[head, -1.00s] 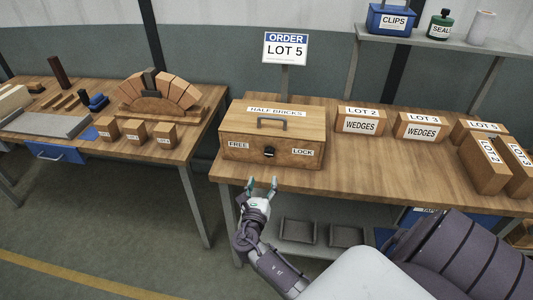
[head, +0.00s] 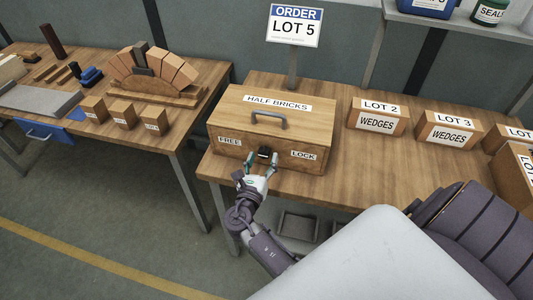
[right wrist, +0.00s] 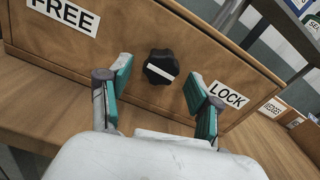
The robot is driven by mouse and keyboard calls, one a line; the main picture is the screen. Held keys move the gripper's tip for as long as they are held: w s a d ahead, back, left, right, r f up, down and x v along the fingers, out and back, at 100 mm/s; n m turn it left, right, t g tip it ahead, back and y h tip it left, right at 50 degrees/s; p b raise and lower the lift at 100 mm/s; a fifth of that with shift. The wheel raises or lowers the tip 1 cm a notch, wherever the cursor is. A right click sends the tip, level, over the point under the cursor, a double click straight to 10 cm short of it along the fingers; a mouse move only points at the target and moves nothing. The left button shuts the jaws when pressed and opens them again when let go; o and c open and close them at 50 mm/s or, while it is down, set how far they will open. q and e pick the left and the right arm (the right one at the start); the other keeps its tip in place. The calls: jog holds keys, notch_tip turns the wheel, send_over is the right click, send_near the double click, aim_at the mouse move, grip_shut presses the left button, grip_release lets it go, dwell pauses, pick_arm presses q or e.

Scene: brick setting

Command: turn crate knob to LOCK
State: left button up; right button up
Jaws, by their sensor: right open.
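The wooden crate (head: 275,130), labelled HALF BRICKS with a handle on its lid, stands on the right table. Its black knob (head: 264,152) is on the front face between the FREE label (head: 230,141) and the LOCK label (head: 303,155). In the right wrist view the knob (right wrist: 161,67) bears a white bar that slants slightly down to the right. My right gripper (head: 260,165) is open in front of the knob. In the wrist view its teal fingers (right wrist: 160,95) stand left and right of the knob, apart from it. My left gripper is not in view.
Boxes labelled LOT 2 (head: 377,117) and LOT 3 (head: 447,133) stand right of the crate. An ORDER LOT 5 sign (head: 295,27) rises behind it. The left table (head: 178,130) holds a brick arch and small blocks. A gap separates the tables.

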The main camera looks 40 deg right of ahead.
jog(key=shift+a, duration=0.15)
jog(key=c, duration=1.1)
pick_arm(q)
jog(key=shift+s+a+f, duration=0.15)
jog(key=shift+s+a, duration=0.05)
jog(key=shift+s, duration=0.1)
pick_arm(e)
jog(key=shift+c, duration=0.2)
